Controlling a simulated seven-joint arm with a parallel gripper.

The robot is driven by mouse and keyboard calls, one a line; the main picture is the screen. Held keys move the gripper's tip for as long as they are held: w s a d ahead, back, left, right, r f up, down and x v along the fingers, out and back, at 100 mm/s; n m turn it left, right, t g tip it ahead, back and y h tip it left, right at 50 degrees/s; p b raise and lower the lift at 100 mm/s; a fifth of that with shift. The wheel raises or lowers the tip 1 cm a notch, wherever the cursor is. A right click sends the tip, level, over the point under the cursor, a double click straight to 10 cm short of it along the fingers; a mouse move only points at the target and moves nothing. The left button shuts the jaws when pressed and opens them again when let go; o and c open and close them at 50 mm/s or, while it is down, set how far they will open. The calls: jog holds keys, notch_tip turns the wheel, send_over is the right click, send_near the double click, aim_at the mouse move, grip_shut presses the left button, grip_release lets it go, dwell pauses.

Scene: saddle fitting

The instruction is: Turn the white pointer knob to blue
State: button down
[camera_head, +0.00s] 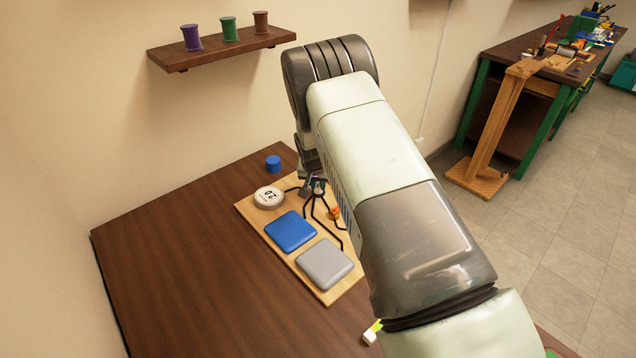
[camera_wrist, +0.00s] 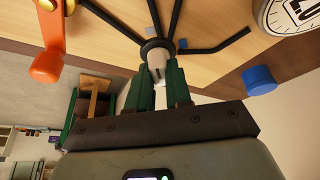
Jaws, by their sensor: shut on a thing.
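The white pointer knob (camera_wrist: 157,58) stands on a dark round base in the wrist view. My gripper (camera_wrist: 160,88) has its green fingers closed around the knob from both sides. Near the base are a small blue mark (camera_wrist: 183,44) and a small grey mark (camera_wrist: 150,32). The way the pointer faces is hard to tell. In the head view my gripper (camera_head: 313,186) is at the board's far right side, partly behind my arm, and the knob is not clearly visible there.
The wooden board (camera_head: 312,283) carries a blue pad (camera_head: 290,231), a grey pad (camera_head: 325,264) and a round white dial (camera_head: 268,197), with black lines between. An orange lever (camera_wrist: 50,45) is close beside the knob. A blue cylinder (camera_head: 273,163) stands behind the board. The table's left is clear.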

jog(key=shift+a+m, duration=0.1)
jog(key=shift+m, duration=0.3)
jog(key=m+h, duration=0.1)
jog(key=m, duration=0.1)
jog(key=shift+a+f+m, duration=0.1)
jog(key=shift+m, duration=0.3)
jog(key=m+g+h, duration=0.1)
jog(key=m+h, duration=0.1)
jog(key=m, duration=0.2)
jog(key=shift+m, duration=0.3)
jog(key=m+g, duration=0.1)
jog(key=m, duration=0.1)
jog(key=m+g, duration=0.1)
jog(key=m, duration=0.1)
jog(key=shift+w+a+h, duration=0.1)
jog(key=shift+w+h, duration=0.1)
jog(key=shift+h, duration=0.1)
jog(key=shift+m+g, duration=0.6)
jog(key=shift+m, duration=1.2)
jog(key=c, duration=1)
grip_release()
jog(key=shift+c, duration=0.2)
